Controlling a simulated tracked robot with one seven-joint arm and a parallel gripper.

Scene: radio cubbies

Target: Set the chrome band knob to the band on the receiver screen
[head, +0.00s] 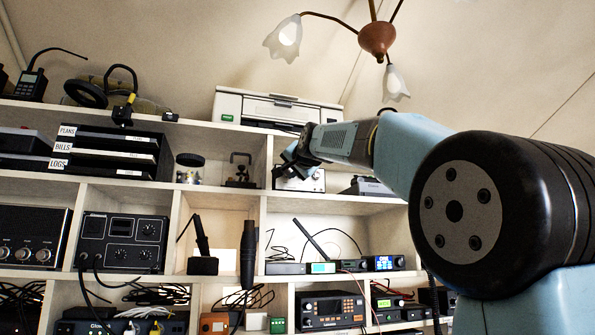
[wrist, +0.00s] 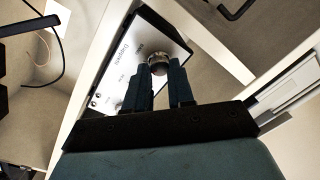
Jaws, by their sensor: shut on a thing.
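A silver-faced box (head: 301,182) stands in an upper cubby, right of centre. In the wrist view its panel (wrist: 118,75) is tilted and carries small lettering that I cannot read surely. The round chrome band knob (wrist: 158,60) sits on that panel. My gripper (wrist: 160,74) is shut on the knob, one dark finger on each side. The knob's pointer is not clear. In the head view my gripper (head: 291,166) covers part of the box. A radio with a lit cyan screen (head: 323,268) and one with a blue screen (head: 384,263) stand a shelf lower; their text is too small to read surely.
The white shelf board (head: 335,199) runs under the box. A grey device (head: 370,187) stands to its right and a small dark clamp-like object (head: 240,170) to its left. A white printer (head: 275,108) sits above. Cubby walls are close around my gripper.

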